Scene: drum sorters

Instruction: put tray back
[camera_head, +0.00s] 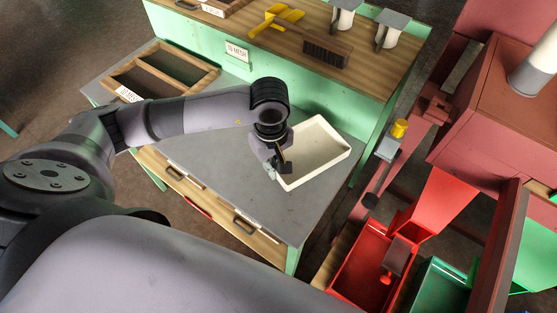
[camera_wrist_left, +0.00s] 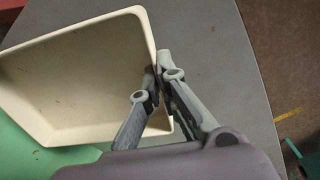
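The tray is a cream, empty, open box (camera_head: 322,150) on the grey worktop of the green bench, near its right end. In the left wrist view the tray (camera_wrist_left: 75,85) fills the upper left. My left gripper (camera_head: 276,170) is at the tray's near left wall. In the left wrist view its fingertips (camera_wrist_left: 160,82) are close together with the tray's wall between them, one finger inside and one outside, so it looks shut on the rim. The tray appears to rest on the worktop. My right gripper is in neither view.
A divided wooden box (camera_head: 165,75) stands at the worktop's left. A brush (camera_head: 326,55) and a yellow tool (camera_head: 278,20) lie on the upper shelf. The worktop's front part (camera_head: 225,175) is clear. Red machinery and a red bin (camera_head: 365,265) stand at right.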

